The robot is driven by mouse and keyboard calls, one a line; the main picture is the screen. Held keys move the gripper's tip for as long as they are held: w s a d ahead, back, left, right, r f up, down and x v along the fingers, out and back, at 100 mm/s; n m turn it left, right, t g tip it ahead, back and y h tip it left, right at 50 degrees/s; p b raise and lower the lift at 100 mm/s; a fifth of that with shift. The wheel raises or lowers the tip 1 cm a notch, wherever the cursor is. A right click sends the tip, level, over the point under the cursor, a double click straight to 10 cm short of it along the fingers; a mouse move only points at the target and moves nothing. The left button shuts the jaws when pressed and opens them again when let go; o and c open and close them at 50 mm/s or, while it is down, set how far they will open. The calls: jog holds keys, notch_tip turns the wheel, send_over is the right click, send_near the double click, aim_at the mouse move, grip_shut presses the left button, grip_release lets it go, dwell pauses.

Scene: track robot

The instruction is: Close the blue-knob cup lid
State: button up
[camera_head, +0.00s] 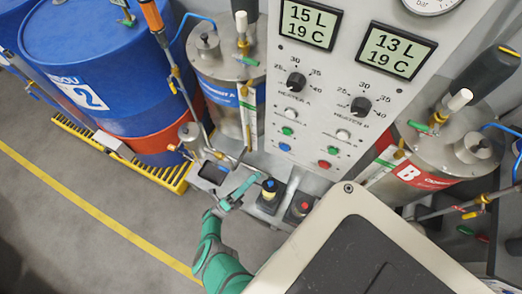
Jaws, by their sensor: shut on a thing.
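The cup lid with the blue knob (269,184) is a small dark cap below the heater panel. A pale yellowish band shows under it, and I cannot tell whether it sits fully seated. My gripper (254,181) reaches in from the lower left, at the end of my teal arm. Its tip is at the left edge of the blue-knob lid, and the jaws are shut on it. The fingertips are too small to make out the exact hold.
A red-knob cup lid (304,206) stands just to the right. The panel (310,110) with knobs and buttons rises behind. A steel tank (218,80) and blue drum (95,60) stand left, another tank (455,145) right. Grey floor (90,240) is clear at lower left.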

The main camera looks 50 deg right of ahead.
jog(key=o, duration=0.7)
jog(key=a, duration=0.3)
jog(key=w+a, duration=0.1)
jog(key=a, duration=0.1)
jog(key=shift+w+a+r, duration=0.15)
jog(key=shift+w+a, duration=0.05)
jog(key=shift+a, duration=0.2)
jog(key=a, duration=0.3)
jog(key=shift+w+a, duration=0.15)
jog(key=c, duration=0.7)
jog(key=shift+a, duration=0.45)
